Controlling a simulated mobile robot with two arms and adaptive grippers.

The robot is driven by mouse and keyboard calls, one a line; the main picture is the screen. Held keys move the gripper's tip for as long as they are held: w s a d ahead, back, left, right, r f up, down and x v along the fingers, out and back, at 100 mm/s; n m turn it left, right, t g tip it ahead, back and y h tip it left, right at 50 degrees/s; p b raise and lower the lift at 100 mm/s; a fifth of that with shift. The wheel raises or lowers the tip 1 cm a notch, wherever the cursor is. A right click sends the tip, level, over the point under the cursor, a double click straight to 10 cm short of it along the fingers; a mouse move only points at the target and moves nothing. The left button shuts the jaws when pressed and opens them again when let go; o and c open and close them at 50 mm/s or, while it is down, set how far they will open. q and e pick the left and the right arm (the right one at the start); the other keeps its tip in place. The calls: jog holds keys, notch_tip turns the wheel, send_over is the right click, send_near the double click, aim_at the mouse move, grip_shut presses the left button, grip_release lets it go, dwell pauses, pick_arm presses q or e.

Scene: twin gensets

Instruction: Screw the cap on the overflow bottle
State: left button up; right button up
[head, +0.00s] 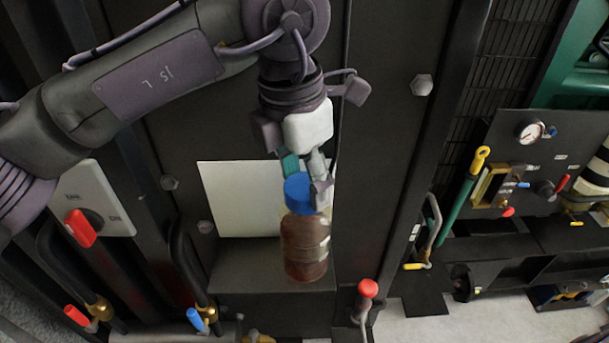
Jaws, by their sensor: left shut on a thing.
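The overflow bottle (304,247) is clear with reddish-brown contents and stands upright on a dark ledge in front of a white panel. The blue cap (298,192) is at the top of the bottle. My left gripper (304,180) comes down from above and is shut on the blue cap, with a finger on each side of it. Whether the cap's thread is engaged cannot be told. My right gripper is not in view.
A rotary switch with a red handle (80,228) is at the left. A red-knobbed lever (367,289) stands right of the bottle. Red (76,315) and blue (196,319) valve handles are low left. A gauge panel (540,165) is at the right.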

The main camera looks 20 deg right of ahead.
pick_arm(q)
jog(key=m, duration=0.4)
jog(key=shift+m+g, duration=0.3)
jog(key=m, duration=0.4)
jog(key=shift+m, duration=0.3)
jog(key=o, duration=0.9)
jog(key=shift+c, duration=0.2)
jog(key=shift+c, duration=0.4)
